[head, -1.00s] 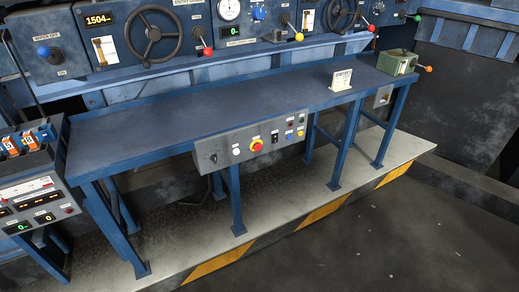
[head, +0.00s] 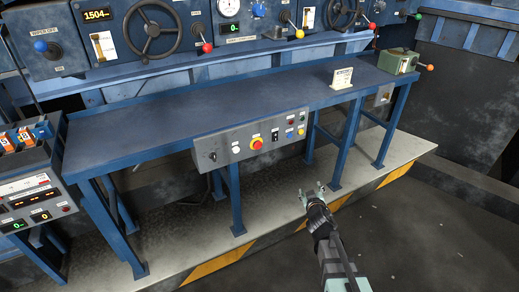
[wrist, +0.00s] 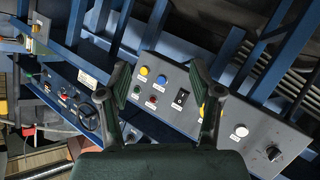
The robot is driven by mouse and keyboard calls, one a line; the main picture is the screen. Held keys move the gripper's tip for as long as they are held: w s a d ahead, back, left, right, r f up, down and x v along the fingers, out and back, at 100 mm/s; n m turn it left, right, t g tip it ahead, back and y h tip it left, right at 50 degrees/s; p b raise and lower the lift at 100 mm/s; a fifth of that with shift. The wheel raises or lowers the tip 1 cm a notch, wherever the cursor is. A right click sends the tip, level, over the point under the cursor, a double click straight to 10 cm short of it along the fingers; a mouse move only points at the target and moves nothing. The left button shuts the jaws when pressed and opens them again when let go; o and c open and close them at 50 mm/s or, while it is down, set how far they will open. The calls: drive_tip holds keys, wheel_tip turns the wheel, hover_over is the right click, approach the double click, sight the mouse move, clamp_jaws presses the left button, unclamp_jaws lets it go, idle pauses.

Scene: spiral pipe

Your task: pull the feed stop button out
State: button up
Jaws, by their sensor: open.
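A red mushroom button on a yellow ring (head: 257,144) sits on the grey control panel (head: 222,137) at the bench's front edge; its label is too small to read. In the wrist view a yellow part of it (wrist: 203,109) shows beside my right finger, which hides most of it. My gripper (head: 309,190) is open and empty, in front of and below the panel's right end in the head view. In the wrist view my gripper (wrist: 159,75) has its fingers spread before the panel. The button is not between the fingertips.
The panel also bears a black rocker switch (wrist: 181,98), a white button (wrist: 240,130), a black knob (wrist: 273,153) and several small coloured buttons. The blue bench (head: 180,112) has legs below the panel. A white sign (head: 342,78) and green box (head: 398,61) stand on top.

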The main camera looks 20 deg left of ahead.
drive_tip(key=a+r+n+y, duration=0.3)
drive_tip(key=a+r+y, duration=0.2)
drive_tip(key=a+r, duration=0.2)
drive_tip(key=n+g+y, duration=0.2)
drive_tip(key=y, duration=0.2)
approach(259, 146)
drive_tip(key=p+x, duration=0.1)
drive_tip(key=x, duration=0.8)
drive_tip(key=shift+w+a, duration=0.1)
drive_tip(key=shift+a, duration=0.15)
drive_tip(key=shift+c, duration=0.3)
